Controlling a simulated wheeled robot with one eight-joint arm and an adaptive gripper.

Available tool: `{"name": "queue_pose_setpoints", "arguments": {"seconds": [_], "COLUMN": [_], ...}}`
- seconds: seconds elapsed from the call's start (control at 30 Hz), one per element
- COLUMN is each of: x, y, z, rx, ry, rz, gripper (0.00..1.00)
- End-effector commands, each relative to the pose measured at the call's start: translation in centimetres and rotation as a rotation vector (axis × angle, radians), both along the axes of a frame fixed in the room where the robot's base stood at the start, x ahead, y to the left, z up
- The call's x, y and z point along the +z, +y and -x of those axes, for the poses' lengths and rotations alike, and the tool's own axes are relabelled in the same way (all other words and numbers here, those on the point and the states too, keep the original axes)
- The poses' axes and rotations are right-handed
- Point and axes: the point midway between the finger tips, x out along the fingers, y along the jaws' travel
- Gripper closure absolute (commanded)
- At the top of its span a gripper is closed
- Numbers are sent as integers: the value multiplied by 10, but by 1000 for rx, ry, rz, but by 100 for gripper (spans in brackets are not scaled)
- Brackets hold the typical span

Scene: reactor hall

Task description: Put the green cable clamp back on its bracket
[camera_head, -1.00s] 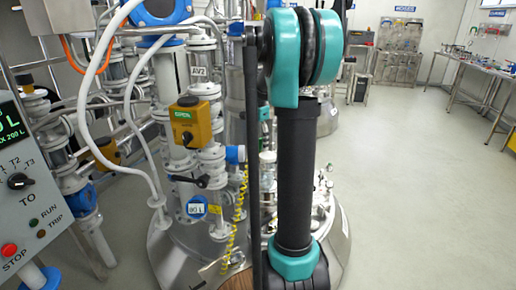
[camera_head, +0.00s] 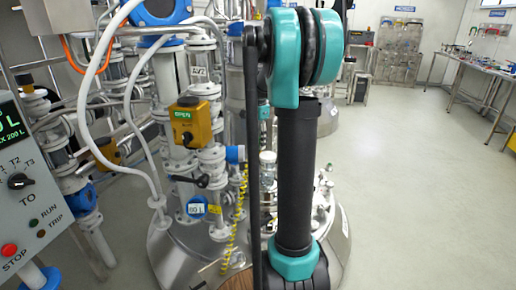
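I cannot make out the green cable clamp or its bracket in the head view. My own arm, black with teal joints, stands upright across the middle and hides part of the equipment behind it. My gripper is not in view. A yellow coiled cable (camera_head: 236,222) hangs beside the steel vessel, left of my arm. What its ends attach to is not clear.
A steel reactor vessel (camera_head: 178,258) with pipes and a yellow valve box (camera_head: 190,122) stands close at left-centre. A grey control panel (camera_head: 28,185) is at the left edge. A workbench (camera_head: 482,72) runs along the right. The floor (camera_head: 425,200) between is clear.

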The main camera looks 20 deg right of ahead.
Motion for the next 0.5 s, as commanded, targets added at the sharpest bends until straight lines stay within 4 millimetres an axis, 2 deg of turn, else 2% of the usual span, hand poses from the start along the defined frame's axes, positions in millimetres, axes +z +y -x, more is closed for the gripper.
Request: {"name": "queue_pose_setpoints", "arguments": {"seconds": [0.5], "x": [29], "y": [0], "z": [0], "rx": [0], "ry": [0], "rz": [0], "gripper": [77]}}
